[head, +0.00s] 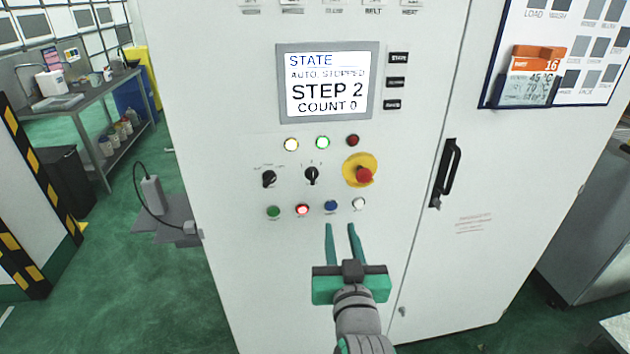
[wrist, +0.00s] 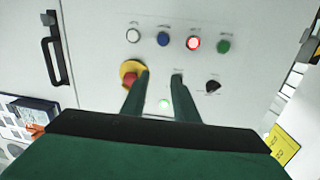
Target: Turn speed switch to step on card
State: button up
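Two black rotary switches sit on the white cabinet front, a left one (head: 269,179) and a right one (head: 312,175). Their labels are too small to read, so I cannot tell which is the speed switch. The right knob looks near upright; the left looks tilted. An orange-topped card (head: 537,62), showing 16, 45 °C and 70 °C, is on the board at upper right; no step is readable on it. My gripper (head: 340,227) is open and empty, below the buttons in the head view. In the wrist view my finger (wrist: 184,100) covers most of the right switch.
The screen (head: 326,85) reads AUTO STOPPED, STEP 2, COUNT 0. A red emergency stop (head: 364,175) on yellow is right of the switches. Lamps are above and several buttons below, the red button (head: 302,210) lit. A black door handle (head: 446,172) protrudes at right.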

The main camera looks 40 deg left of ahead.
jog(key=n+g+y, duration=0.1)
jog(key=n+y, duration=0.1)
send_near(313, 175)
jog(key=x, duration=0.8)
grip_shut()
